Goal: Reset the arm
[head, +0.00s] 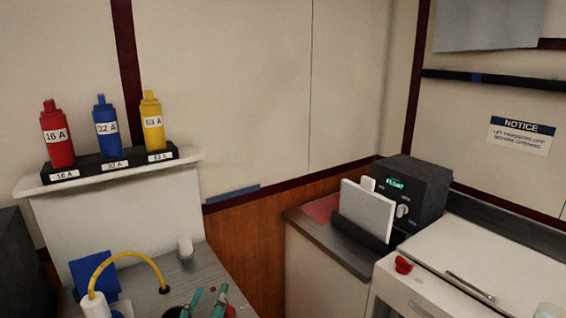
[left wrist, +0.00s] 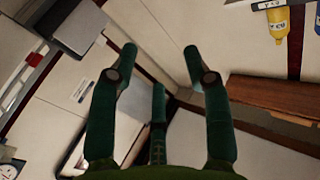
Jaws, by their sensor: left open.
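My left gripper (head: 205,298) is at the bottom of the head view, with teal fingers pointing up and only its front end showing. In the left wrist view my left gripper (left wrist: 158,62) has its dark green fingers spread wide, with nothing between them. It is apart from the breakers. My right gripper is not in view.
Red (head: 57,136), blue (head: 106,130) and yellow (head: 152,122) breakers stand upright in a labelled black rack (head: 130,162) on a white ledge. A yellow hooped cable (head: 130,255) stands near my left gripper. A black control box (head: 413,190) sits right on a counter.

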